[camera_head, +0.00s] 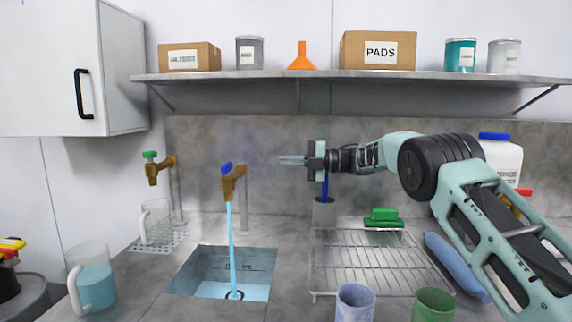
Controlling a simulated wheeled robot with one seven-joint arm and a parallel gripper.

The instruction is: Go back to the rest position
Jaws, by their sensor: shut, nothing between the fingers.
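My gripper (292,160) is in the air above the counter, pointing left toward the tap with the blue handle (232,182). Its fingers are together with nothing between them, and it is apart from the tap. The blue-handled tap is running, and a stream of water (231,235) falls into the sink (190,270). My arm reaches in from the right side, above the wire rack.
A green-handled tap (158,170) is at left, with a clear jug (156,222) near it. A jug of blue liquid (92,275) stands front left. A wire rack (365,262), green brush (383,216) and two cups (355,302) (434,304) are right. A shelf (350,77) hangs above.

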